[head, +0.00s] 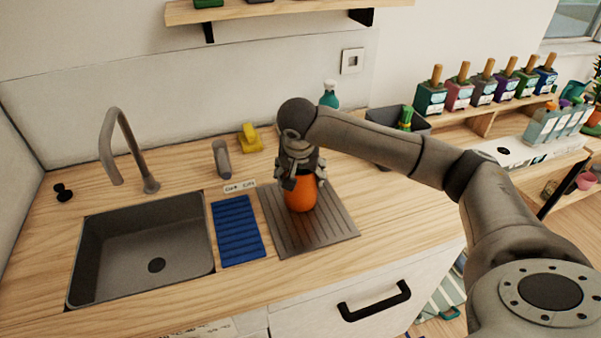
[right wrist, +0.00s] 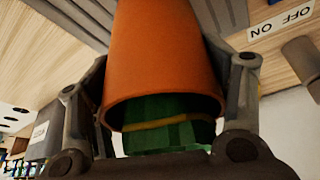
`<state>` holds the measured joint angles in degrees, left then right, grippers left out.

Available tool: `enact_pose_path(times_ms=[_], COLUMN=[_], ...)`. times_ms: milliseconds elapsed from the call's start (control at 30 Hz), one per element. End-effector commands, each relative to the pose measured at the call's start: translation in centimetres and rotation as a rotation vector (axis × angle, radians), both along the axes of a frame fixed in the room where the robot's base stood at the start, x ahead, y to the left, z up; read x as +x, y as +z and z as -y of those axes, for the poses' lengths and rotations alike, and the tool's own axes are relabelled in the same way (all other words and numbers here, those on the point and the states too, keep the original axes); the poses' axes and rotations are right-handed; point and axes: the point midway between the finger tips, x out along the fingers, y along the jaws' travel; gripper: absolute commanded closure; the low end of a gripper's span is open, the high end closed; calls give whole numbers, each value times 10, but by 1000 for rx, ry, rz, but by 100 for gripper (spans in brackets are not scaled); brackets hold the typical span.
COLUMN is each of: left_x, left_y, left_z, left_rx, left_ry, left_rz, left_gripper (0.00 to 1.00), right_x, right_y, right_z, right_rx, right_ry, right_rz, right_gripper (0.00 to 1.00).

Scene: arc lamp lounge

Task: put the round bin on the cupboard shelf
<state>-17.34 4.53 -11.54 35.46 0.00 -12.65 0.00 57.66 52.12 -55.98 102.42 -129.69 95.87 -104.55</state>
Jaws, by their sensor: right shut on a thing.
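An orange round bin (head: 300,197) stands on or just above the grey ribbed drainboard (head: 340,226) beside the sink; I cannot tell whether it touches. My right gripper (head: 300,176) is around its upper part from above, shut on it. In the right wrist view the orange bin (right wrist: 165,60) sits between the two fingers (right wrist: 165,90). A green thing with a yellow band (right wrist: 170,128) shows inside its mouth. A wooden wall shelf (head: 290,10) crosses the top of the head view; no cupboard shelf is plainly recognisable. My left gripper is out of view.
A grey sink (head: 140,248) with a tall tap (head: 112,140) is at left, with a blue ribbed mat (head: 238,232) beside it. A yellow thing (head: 250,138), teal bottle (head: 329,95) and dark box (head: 382,118) stand behind. Counter right of the drainboard is clear.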

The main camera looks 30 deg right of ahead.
Motion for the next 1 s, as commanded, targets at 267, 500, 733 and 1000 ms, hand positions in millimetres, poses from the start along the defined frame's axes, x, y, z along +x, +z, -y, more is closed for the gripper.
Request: enact_pose_path(times_ms=[267, 500, 733, 1000], left_x=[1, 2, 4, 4], left_y=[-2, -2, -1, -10], left_z=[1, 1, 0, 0], left_rx=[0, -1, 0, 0], left_ry=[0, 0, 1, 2], left_rz=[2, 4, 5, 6], left_gripper=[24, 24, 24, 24], right_x=[0, 0, -2, -19], right_y=[-2, -2, 9, 62], right_z=[0, 0, -2, -15], right_rx=[0, 1, 1, 0], right_ry=[0, 0, 1, 2], right_rz=[0, -1, 3, 5], right_gripper=[8, 8, 8, 8])
